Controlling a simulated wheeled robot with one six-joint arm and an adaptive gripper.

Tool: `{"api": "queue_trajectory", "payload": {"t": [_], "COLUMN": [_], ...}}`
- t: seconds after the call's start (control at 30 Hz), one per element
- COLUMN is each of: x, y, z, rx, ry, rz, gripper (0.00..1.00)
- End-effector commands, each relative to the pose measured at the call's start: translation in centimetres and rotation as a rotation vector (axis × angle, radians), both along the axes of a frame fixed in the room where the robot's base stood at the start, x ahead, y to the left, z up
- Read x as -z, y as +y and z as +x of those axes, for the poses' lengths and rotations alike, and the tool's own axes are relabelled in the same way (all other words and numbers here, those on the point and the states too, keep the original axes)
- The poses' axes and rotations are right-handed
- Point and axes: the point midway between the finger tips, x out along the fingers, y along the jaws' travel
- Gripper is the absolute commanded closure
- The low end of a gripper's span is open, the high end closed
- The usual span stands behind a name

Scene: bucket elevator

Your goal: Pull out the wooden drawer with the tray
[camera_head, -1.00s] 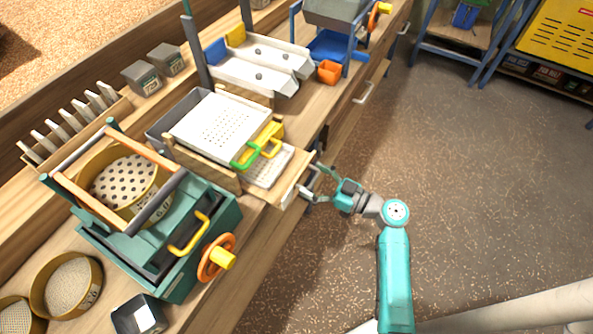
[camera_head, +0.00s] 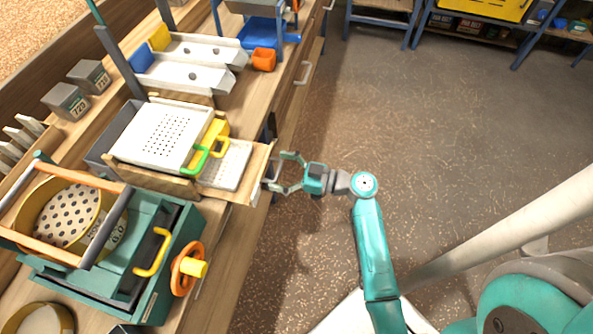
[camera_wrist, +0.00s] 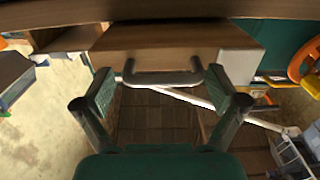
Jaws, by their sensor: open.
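The wooden drawer (camera_head: 262,178) sticks out of the bench front below a perforated white tray. A pale tray (camera_head: 232,163) lies in it, partly covered by the unit above. The drawer's metal handle (camera_wrist: 163,78) is a U-shaped bar on the wooden front (camera_wrist: 165,45) in the wrist view. My gripper (camera_head: 282,172) is at the drawer front in the head view. In the wrist view my gripper (camera_wrist: 160,88) has its fingers spread wide, one near each end of the handle. I cannot tell whether they touch it.
A teal sieve machine with an orange handwheel (camera_head: 187,270) stands to the near left. The perforated white tray (camera_head: 172,135) with green and yellow handles sits above the drawer. Another bench handle (camera_head: 303,73) is farther back. The floor (camera_head: 420,130) to the right is clear.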

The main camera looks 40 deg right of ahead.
Motion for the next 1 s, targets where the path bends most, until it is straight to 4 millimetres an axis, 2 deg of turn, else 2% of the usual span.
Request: {"api": "queue_trajectory", "payload": {"t": [0.6, 0.8, 1.0], "x": [0.0, 0.0, 0.0], "y": [-5.5, -6.6, -6.9], "z": [-7.3, -8.7, -9.2], "rx": [0.007, 0.006, 0.005], "ry": [-0.001, -0.001, -0.001], "rz": [-0.001, -0.001, -0.001], "gripper": [0.04, 0.04, 0.04]}}
